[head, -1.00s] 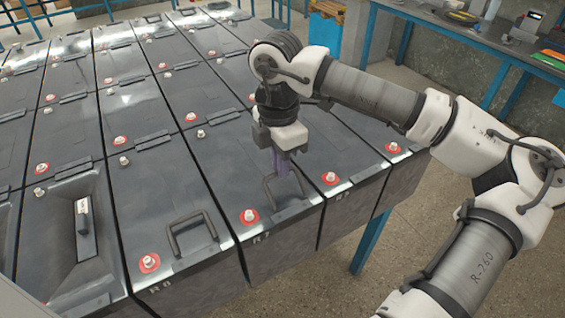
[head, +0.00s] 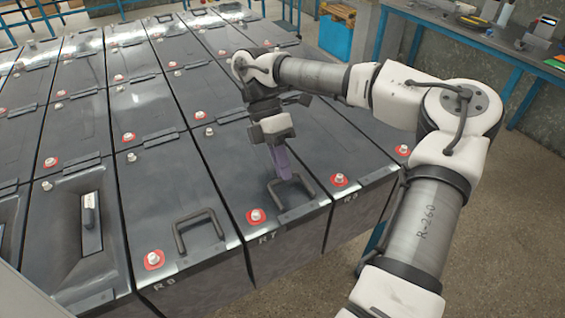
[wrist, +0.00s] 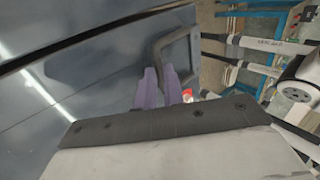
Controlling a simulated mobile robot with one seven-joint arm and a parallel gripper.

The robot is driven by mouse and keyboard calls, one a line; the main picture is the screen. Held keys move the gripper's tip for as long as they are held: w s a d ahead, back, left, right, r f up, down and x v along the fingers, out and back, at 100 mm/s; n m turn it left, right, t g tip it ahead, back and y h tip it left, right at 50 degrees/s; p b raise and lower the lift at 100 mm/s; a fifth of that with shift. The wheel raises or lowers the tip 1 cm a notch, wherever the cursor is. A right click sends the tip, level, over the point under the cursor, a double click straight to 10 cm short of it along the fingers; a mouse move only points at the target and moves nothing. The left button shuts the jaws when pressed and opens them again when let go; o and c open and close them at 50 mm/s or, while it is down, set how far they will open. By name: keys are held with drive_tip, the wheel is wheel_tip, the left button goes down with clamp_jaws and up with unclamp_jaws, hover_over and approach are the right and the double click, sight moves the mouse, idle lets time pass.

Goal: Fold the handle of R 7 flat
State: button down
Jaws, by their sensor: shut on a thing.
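The R 7 battery (head: 235,165) is a dark grey block with its label on the front face and a red-ringed terminal (head: 256,216) near its front edge. Its black U-shaped handle (head: 307,185) is at the front of the lid, partly hidden by my gripper; its exact tilt is hard to tell. My gripper (head: 285,174), with purple fingers, points down and is shut on the handle. In the wrist view, the two fingers (wrist: 160,76) reach to the handle's bar (wrist: 159,48), with the rest of the handle beyond them.
Several battery rows stretch behind. A blue-framed bench (head: 470,45) stands at the back right.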

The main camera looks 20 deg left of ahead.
idle(0.3)
drive_tip(key=c, duration=1.5)
unclamp_jaws()
